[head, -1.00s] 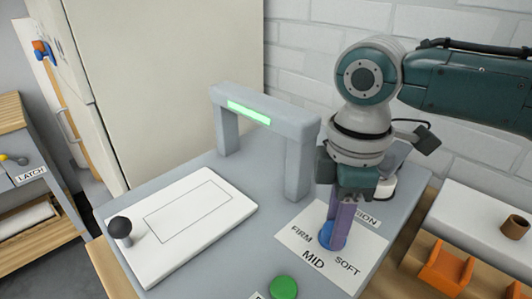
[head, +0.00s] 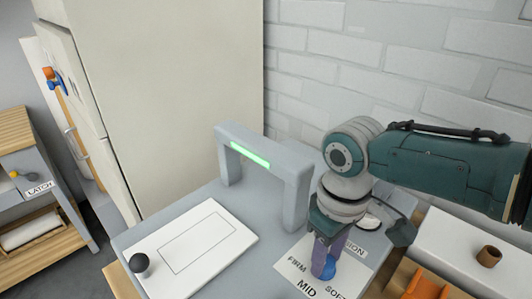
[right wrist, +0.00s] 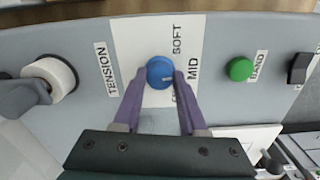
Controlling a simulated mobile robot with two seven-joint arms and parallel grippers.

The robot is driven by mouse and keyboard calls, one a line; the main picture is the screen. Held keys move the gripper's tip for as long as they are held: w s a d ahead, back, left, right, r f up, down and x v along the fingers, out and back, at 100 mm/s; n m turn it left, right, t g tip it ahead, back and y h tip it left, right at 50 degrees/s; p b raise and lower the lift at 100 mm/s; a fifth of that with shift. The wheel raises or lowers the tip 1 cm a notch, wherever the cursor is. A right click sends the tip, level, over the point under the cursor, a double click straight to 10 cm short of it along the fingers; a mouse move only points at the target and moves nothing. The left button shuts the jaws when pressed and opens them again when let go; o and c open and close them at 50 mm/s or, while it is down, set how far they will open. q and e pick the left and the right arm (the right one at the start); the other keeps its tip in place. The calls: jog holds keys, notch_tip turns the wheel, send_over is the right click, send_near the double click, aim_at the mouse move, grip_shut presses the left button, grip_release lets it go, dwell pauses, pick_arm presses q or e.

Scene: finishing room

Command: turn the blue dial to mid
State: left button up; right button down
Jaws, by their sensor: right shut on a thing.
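The blue dial (head: 329,270) sits on a white label card (head: 293,268) marked FIRM, MID and SOFT. The dial also shows in the right wrist view (right wrist: 159,70). There a small pale mark on its lower right points roughly between MID (right wrist: 193,70) and the partly hidden FIRM. My right gripper (head: 325,259) reaches down from above and is shut on the dial. Its purple fingers lie on either side of the dial in the right wrist view (right wrist: 160,76). My left gripper is not in view.
A grey arch (head: 298,195) with a lit green strip stands behind the dial. A white plate (head: 215,255) with a black knob (head: 139,263) lies at left. The right wrist view shows a green button (right wrist: 240,68) and a white knob (right wrist: 62,75) flanking the dial.

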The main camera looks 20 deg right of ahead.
jog(key=shift+m, duration=0.6)
jog(key=shift+c, duration=2.3)
grip_release()
jog(key=shift+p, duration=0.3)
notch_tip(320, 180, up, 10)
jog(key=p, duration=0.3)
